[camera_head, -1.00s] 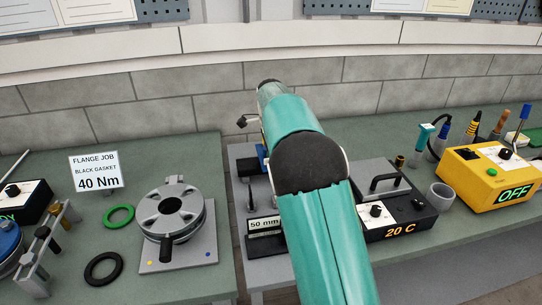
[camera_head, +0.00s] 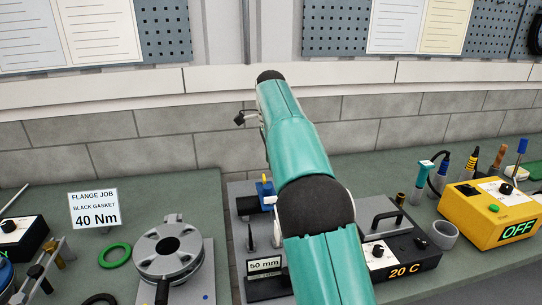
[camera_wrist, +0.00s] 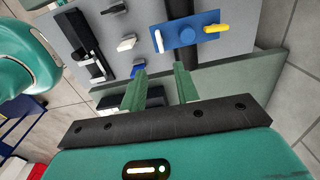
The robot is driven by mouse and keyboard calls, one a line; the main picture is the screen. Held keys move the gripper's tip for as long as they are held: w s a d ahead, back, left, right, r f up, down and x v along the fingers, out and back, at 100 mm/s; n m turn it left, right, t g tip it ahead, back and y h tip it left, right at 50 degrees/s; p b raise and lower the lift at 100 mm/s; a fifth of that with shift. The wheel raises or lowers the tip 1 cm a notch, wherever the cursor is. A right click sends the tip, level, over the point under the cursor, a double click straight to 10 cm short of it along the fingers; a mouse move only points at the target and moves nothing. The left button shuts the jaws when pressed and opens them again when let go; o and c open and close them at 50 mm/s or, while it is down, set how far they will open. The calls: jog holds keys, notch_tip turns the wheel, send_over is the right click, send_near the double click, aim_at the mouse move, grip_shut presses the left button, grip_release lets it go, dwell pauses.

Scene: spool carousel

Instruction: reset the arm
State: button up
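My gripper (camera_wrist: 161,72) shows in the wrist view with its two green fingers apart and nothing between them. Beyond the fingertips is a grey panel (camera_wrist: 225,48) carrying small fittings; I cannot tell how far off it is. In the head view my teal arm reaches up the middle of the picture over the bench, and its gripper cannot be made out there.
A flange fixture (camera_head: 168,250), green gasket (camera_head: 115,255) and sign (camera_head: 94,209) stand left. A 50 mm unit (camera_head: 265,265) and 20 C box (camera_head: 405,270) lie close around my arm. A yellow OFF box (camera_head: 490,215) stands right. A brick wall (camera_head: 180,135) rises behind.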

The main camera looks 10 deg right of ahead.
jog(key=shift+r, duration=0.4)
jog(key=s+d+r+n+t, duration=0.1)
jog(key=s+r+n, duration=0.25)
jog(key=s, duration=0.65)
jog(key=s+d+r+n+t, duration=0.1)
jog(key=s+r+n+t, duration=0.1)
jog(key=s+n, duration=0.5)
jog(key=s+a+f+n+t, duration=0.1)
jog(key=s+f+n, duration=0.3)
jog(key=s, duration=0.7)
jog(key=s+f+n+t, duration=0.1)
jog(key=s+f+n, duration=0.2)
jog(key=s+f, duration=0.4)
jog(key=s, duration=0.4)
jog(key=shift+s+a+n+t, duration=0.15)
jog(key=shift+a+n+t, duration=0.15)
jog(key=shift+a+n, duration=0.1)
